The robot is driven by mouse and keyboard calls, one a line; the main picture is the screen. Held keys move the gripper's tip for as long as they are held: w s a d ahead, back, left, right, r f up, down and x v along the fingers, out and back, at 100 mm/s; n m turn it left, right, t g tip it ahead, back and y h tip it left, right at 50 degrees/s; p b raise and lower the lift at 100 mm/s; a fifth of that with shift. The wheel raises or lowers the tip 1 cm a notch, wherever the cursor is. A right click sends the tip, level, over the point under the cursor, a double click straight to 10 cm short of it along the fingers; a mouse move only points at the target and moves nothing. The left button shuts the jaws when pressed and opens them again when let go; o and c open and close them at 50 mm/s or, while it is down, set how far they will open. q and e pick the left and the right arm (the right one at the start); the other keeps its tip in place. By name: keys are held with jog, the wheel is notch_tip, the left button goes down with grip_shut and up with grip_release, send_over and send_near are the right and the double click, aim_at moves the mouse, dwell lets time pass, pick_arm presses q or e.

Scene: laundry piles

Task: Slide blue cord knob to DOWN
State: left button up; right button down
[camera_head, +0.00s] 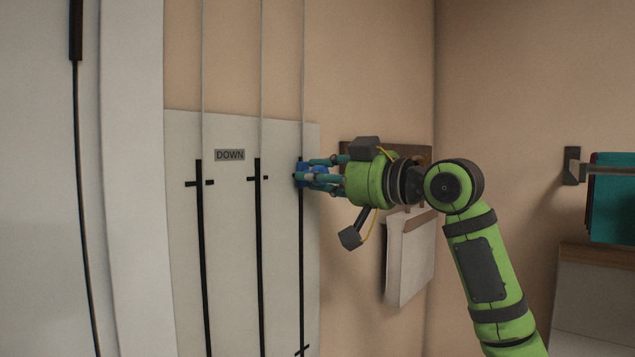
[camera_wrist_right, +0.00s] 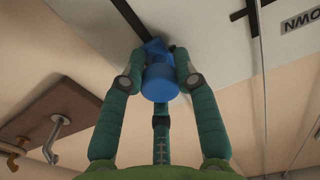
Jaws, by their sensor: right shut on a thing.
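The blue cord knob (camera_wrist_right: 160,80) is between the fingers of my right gripper (camera_wrist_right: 158,90) in the wrist view. In the head view my right gripper (camera_head: 312,176) reaches from the right and is shut on the blue knob (camera_head: 301,174), which is mostly hidden by the fingers. The knob sits at the rightmost black track (camera_head: 301,250), near its upper end. The DOWN label (camera_head: 229,155) is on the white panel (camera_head: 232,220), up and left of the knob. It also shows at the right of the wrist view (camera_wrist_right: 299,18). My left gripper is not in view.
Two more black tracks, a left one (camera_head: 203,250) and a middle one (camera_head: 260,250), run down the panel. Short cross marks lie near their tops. A brown hook board (camera_wrist_right: 62,120) is on the wall beside the gripper. White cloth (camera_head: 410,255) hangs below my wrist. Teal cloth (camera_head: 612,205) hangs far right.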

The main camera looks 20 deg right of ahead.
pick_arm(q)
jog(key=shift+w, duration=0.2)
pick_arm(e)
jog(key=shift+f, duration=0.2)
jog(key=c, duration=1)
grip_release()
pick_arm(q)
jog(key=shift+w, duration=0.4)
pick_arm(e)
jog(key=shift+o, duration=0.5)
jog(key=shift+r, duration=0.1)
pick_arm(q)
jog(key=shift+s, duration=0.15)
pick_arm(e)
jog(key=v, duration=1.2)
